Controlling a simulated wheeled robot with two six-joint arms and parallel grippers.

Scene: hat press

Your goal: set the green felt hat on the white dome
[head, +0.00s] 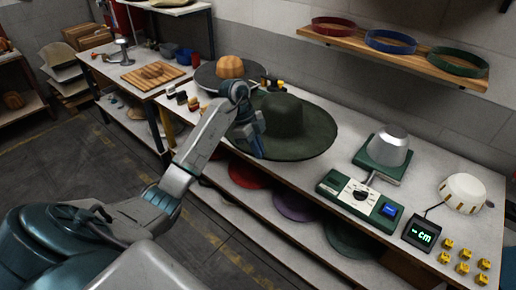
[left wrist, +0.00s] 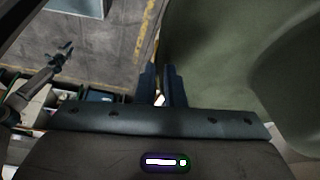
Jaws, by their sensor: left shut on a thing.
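The green felt hat (head: 284,116) has a wide brim and a rounded crown. It is at the middle of the long bench, its brim reaching over the front edge. I cannot tell whether it rests or is raised. My left gripper (head: 256,142) is shut on the near left brim. In the left wrist view its fingers (left wrist: 162,85) meet at the edge of the hat (left wrist: 215,75). The white dome (head: 460,189), with yellow pads round its side, stands apart at the right end. A small arm with a forked tip, apparently my right gripper (left wrist: 65,48), shows too small to judge.
A pale metal cone (head: 389,146) on a green base and a control panel (head: 360,196) stand between hat and dome. A cm display (head: 421,234) and several yellow blocks (head: 464,267) are near the dome. A wooden head form (head: 229,67) is behind the hat. A shelf (head: 400,57) hangs above.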

